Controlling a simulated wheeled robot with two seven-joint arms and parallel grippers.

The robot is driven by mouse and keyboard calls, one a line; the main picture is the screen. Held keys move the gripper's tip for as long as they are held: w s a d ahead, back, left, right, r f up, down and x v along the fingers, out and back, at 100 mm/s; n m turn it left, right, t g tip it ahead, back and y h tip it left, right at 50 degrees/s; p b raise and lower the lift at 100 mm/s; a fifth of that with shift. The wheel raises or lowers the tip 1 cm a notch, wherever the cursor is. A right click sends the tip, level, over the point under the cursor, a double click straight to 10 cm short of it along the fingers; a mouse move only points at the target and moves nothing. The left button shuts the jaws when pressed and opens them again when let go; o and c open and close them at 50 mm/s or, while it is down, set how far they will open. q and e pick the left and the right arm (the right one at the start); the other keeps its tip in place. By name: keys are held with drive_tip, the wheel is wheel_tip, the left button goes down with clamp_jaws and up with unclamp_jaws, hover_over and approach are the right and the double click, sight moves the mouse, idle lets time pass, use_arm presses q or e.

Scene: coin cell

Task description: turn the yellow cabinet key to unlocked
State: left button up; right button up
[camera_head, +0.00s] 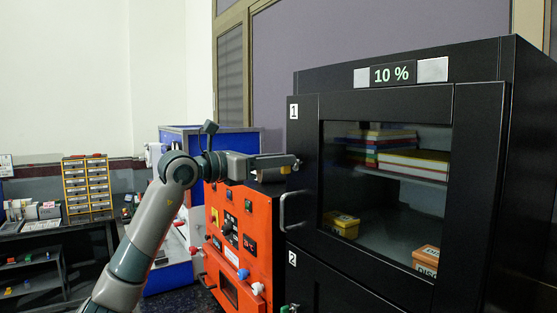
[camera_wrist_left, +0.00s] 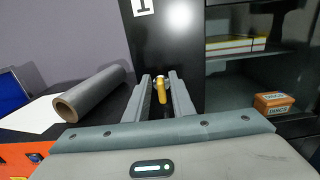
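The black cabinet (camera_head: 303,140) stands at the right, with a panel marked 1 above one marked 2. The yellow key (camera_wrist_left: 161,90) sits on the front of door 1 in the left wrist view, its grip pointing roughly down. My left gripper (camera_head: 293,163) reaches the left edge of door 1 from the left. In the left wrist view its two fingers stand on either side of the key, with a narrow gap visible at each side, so it looks open around the key. In the head view the gripper mostly hides the key. My right gripper is not in view.
A metal door handle (camera_head: 283,212) sits just below the gripper. An orange panel machine (camera_head: 240,230) stands left of the cabinet. A grey roll (camera_wrist_left: 92,94) lies behind, left of the key. Books (camera_head: 412,161) and boxes (camera_head: 343,224) are inside, behind the door's window.

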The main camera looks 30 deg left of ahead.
use_arm(q)
clamp_jaws()
drive_tip(key=shift+a+n, duration=0.1)
drive_tip(key=shift+n, duration=0.4)
drive_tip(key=n+b, duration=0.1)
drive_tip(key=n, duration=0.4)
drive_tip(key=a+f+n+b, duration=0.1)
drive_tip(key=n+b, duration=0.1)
drive_tip(key=n, duration=0.4)
drive_tip(key=n+b, duration=0.1)
drive_tip(key=n, duration=0.4)
drive_tip(key=shift+w+a+f+n, duration=0.25)
drive_tip(key=shift+w+f+n, duration=0.1)
drive_tip(key=shift+n, duration=0.05)
